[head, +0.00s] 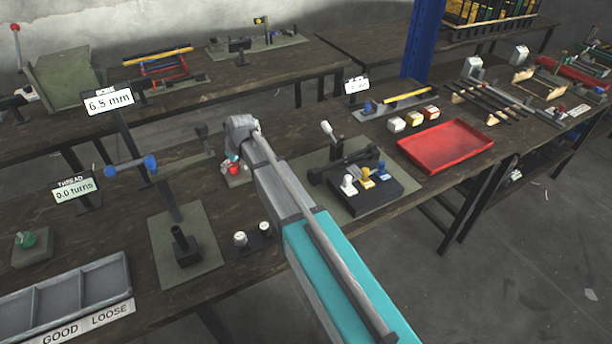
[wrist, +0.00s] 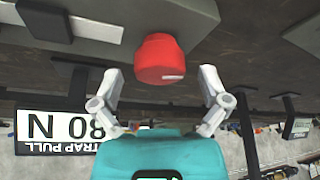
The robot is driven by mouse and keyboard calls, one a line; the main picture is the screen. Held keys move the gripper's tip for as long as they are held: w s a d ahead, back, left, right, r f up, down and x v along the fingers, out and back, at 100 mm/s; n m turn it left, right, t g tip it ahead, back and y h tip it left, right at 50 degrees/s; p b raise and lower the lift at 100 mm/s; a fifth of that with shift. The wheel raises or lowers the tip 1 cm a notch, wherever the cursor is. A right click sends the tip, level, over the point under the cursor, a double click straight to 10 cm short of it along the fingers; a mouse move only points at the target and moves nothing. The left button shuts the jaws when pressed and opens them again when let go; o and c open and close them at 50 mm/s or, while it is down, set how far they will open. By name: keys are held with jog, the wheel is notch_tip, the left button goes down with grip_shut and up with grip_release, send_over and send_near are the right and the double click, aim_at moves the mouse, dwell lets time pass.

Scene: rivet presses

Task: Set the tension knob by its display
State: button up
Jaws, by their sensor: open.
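In the wrist view a red knob (wrist: 160,59) hangs at the top middle of the picture, on a grey base (wrist: 190,18). My gripper (wrist: 160,74) is open, with one finger on each side of the knob and a visible gap to both. A display (wrist: 60,125) at the lower left bears the words "TRAP PULL", its first letter cut off, with the figures 8 and 0 and an N. The picture is inverted, so their order is unsure. In the head view my gripper (head: 234,158) is at the red knob (head: 234,169), which it partly hides.
In the head view a bore display (head: 108,102) reads 6.5 mm and a thread display (head: 75,190) reads 0.0 turns. A black block with several knobs (head: 375,203) stands right of my arm. A red tray (head: 446,146) lies further right. A grey bin (head: 66,296) is front left.

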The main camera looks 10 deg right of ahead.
jog(key=shift+w+n+g+y, duration=0.1)
jog(key=shift+n+g+y, duration=0.5)
jog(key=shift+n, duration=1.4)
jog(key=p+v, duration=1.3)
jog(key=v, duration=0.1)
jog(key=s+d+f+m+g+h+b, duration=0.1)
jog(key=s+d+f+m+h, duration=0.2)
jog(key=s+d+m, duration=0.6)
jog(key=s+d, duration=0.6)
jog(key=s, duration=0.3)
jog(key=shift+s+m+g+b, duration=0.2)
jog(key=shift+m+g+b, duration=0.15)
jog(key=shift+m+g, duration=0.05)
notch_tip(320, 180, up, 3)
jog(key=n+h+p, duration=0.1)
jog(key=n+p, duration=0.3)
jog(key=n, duration=1)
send_over(232, 164)
jog(key=shift+s+d+r, duration=0.1)
jog(key=shift+r, duration=0.15)
jog(key=shift+f+b, duration=0.2)
jog(key=shift+b, duration=0.25)
